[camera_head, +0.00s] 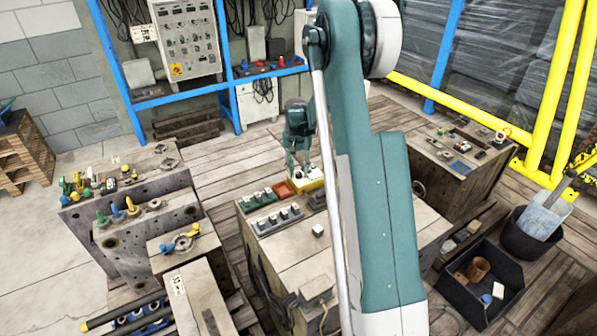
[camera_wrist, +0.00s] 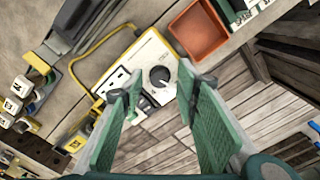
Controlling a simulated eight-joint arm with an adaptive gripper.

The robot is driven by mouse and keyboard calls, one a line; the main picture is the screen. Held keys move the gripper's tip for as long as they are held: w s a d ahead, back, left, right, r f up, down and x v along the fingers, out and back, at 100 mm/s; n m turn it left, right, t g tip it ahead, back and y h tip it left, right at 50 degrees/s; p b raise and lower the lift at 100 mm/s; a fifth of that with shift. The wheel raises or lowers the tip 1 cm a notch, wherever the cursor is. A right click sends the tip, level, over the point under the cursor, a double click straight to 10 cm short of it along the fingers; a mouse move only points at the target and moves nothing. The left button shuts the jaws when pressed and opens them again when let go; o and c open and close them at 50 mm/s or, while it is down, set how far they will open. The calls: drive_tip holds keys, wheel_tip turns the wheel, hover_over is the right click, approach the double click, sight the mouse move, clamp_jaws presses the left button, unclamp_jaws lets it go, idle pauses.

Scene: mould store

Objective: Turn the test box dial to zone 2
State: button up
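The test box (camera_wrist: 139,57) is white with a yellow edge and a yellow cable. A round black dial (camera_wrist: 160,76) with a pale pointer mark sits on its face, beside small dark switches or sockets. The zone markings are too small to read. My gripper (camera_wrist: 161,83) is open and empty, its two green fingers apart with the dial showing between the tips. In the head view my gripper (camera_head: 302,168) points down over the test box (camera_head: 311,184) on the block top. The dial is not clear there, and I cannot tell the height gap.
An orange-red tray (camera_wrist: 199,31) lies beside the test box; it also shows in the head view (camera_head: 284,189). A small white cube (camera_head: 318,230) sits nearer on the bare block top. A black bin (camera_head: 481,285) is at right.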

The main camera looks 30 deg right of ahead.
sight(298, 173)
wheel_tip(298, 173, up, 12)
idle(1.0)
drive_tip(key=shift+w+a, duration=0.1)
idle(0.4)
